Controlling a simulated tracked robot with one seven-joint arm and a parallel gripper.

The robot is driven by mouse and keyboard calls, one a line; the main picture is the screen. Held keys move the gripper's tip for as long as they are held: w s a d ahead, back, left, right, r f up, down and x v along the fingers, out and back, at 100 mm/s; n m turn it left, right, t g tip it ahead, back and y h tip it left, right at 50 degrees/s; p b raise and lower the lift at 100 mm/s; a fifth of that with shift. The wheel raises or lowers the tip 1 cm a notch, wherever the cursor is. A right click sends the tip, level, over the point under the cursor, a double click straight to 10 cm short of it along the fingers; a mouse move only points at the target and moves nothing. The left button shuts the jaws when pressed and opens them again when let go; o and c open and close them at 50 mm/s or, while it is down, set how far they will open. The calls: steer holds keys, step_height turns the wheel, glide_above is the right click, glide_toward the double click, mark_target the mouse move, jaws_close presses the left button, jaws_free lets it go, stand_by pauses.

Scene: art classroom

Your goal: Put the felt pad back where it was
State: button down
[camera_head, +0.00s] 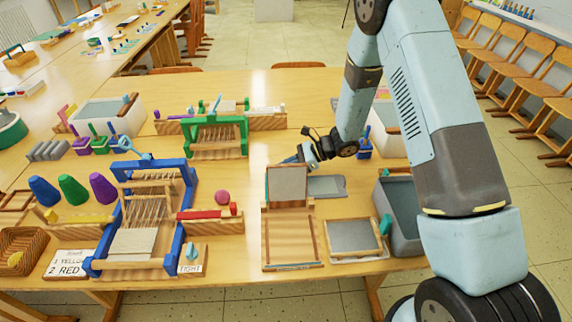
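Several grey flat pieces lie on the right half of the table, and I cannot tell for certain which is the felt pad. One grey square panel (287,184) in a wooden surround is at the back of a wooden frame (264,238). A darker grey flat sheet (327,187) lies just right of it. Another grey panel (354,236) sits in a wooden-edged frame at the front right. My gripper (296,160) is just behind and above the first panel, pointing left. Its fingers are small and partly hidden, so their opening and any contact are unclear.
A grey tub (398,222) stands at the right table edge beside my arm. A blue loom (140,225) and a green loom (217,136) stand to the left. Some table behind my gripper is clear.

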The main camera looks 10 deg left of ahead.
steer(key=shift+f, duration=0.5)
stand_by(0.5)
steer(key=c, duration=1.2)
jaws_free()
steer(key=v, duration=1.3)
steer(key=shift+w+d+r, duration=0.1)
steer(key=shift+d+r, duration=0.05)
steer(key=shift+d, duration=0.2)
steer(key=s+d+r+n+h, duration=0.1)
steer(key=s+d+r+n, duration=0.1)
steer(key=r, duration=0.4)
steer(key=s+d+r+n+h, duration=0.1)
steer(key=s+d+r+n, duration=0.15)
steer(key=r, duration=0.35)
steer(key=s+d+r+n+t+h, duration=0.2)
steer(key=s+d+r+n+h, duration=0.1)
steer(key=s+d+r, duration=0.3)
steer(key=s+d+r+n+t+h, duration=0.3)
steer(key=s+d+r, duration=0.3)
steer(key=s+r, duration=0.2)
steer(key=s+d+r+n+t+h, duration=0.3)
steer(key=s+d+r+n+h, duration=0.1)
steer(key=s+d+r, duration=0.2)
steer(key=shift+s+d+r+n, duration=0.15)
steer(key=shift+s+r, duration=0.2)
steer(key=shift+s, duration=0.3)
steer(key=shift+s+r+n, duration=0.1)
steer(key=shift+s+r, duration=0.3)
steer(key=shift+s, duration=0.25)
